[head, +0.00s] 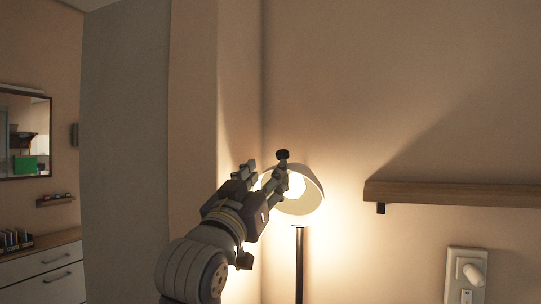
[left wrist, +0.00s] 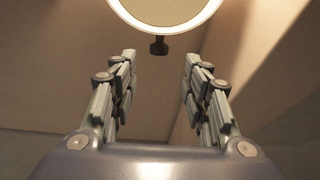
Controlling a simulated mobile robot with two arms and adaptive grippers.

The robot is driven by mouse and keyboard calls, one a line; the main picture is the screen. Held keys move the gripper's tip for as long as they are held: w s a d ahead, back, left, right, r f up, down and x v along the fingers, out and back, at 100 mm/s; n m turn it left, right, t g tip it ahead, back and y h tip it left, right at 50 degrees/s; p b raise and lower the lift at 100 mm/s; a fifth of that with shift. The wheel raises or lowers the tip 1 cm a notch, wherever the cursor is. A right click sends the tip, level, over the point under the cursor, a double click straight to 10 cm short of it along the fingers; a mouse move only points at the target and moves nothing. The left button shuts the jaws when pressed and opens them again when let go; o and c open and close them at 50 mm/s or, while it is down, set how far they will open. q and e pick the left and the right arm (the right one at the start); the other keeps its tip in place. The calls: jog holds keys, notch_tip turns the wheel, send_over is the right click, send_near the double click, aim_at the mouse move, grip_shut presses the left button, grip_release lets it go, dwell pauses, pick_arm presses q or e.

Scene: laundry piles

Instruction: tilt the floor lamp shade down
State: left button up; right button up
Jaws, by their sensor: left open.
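The floor lamp's shade (head: 311,196) is pale, lit from inside, with its opening turned partly toward me. A dark knob (head: 282,154) stands at its upper edge. The dark lamp pole (head: 299,262) runs down below the shade. My left gripper (head: 267,172) is open at the shade's left side and covers part of it. In the left wrist view, my open left gripper (left wrist: 159,75) has the shade (left wrist: 165,12) beyond its fingertips. The dark knob (left wrist: 159,46) shows there between and beyond the fingers, with nothing held. I cannot tell whether a finger touches the shade. My right gripper is out of view.
A wooden wall shelf (head: 450,193) juts out to the right of the lamp. A white wall fixture (head: 467,275) is below it. A wall corner stands close behind the lamp. A drawer cabinet (head: 42,272) and a mirror (head: 22,135) are far left.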

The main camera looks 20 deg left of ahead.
aim_at(280, 156)
pick_arm(q)
jog(key=p+x, duration=0.3)
jog(key=x, duration=0.6)
jog(key=shift+w+p, duration=0.1)
jog(key=shift+p, duration=0.2)
jog(key=shift+x, duration=0.85)
jog(key=shift+d+f, duration=0.1)
grip_shut()
jog(key=shift+w, duration=0.1)
jog(key=shift+f, duration=0.1)
